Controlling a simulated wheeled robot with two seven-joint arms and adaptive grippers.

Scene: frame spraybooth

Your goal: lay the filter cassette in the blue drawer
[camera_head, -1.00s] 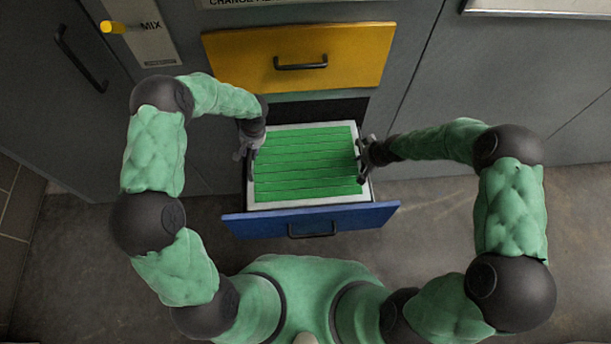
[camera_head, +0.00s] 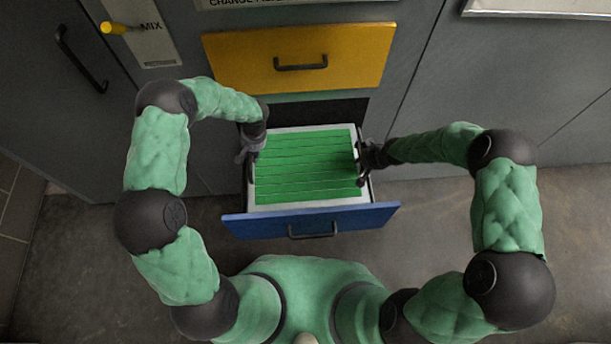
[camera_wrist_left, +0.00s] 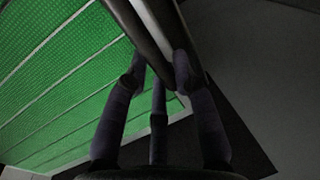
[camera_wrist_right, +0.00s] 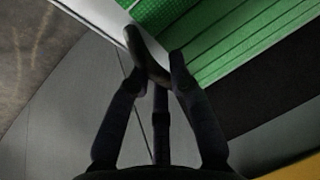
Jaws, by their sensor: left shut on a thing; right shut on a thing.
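The filter cassette, a green pleated panel in a white frame (camera_head: 305,165), lies flat over the open blue drawer (camera_head: 310,221). I cannot tell whether it rests on the drawer floor or is held just above it. My left gripper (camera_head: 249,155) is shut on the cassette's left side; in the left wrist view its fingers (camera_wrist_left: 160,75) close around a dark handle on the frame. My right gripper (camera_head: 361,165) is shut on the right side; its fingers (camera_wrist_right: 155,65) close on a dark handle in the right wrist view. The drawer's inside is mostly hidden under the cassette.
A dark opening (camera_head: 320,112) lies behind the cassette. A grey cabinet door with a black handle (camera_head: 80,58) and a yellow knob (camera_head: 112,27) are at the left. The floor in front is clear.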

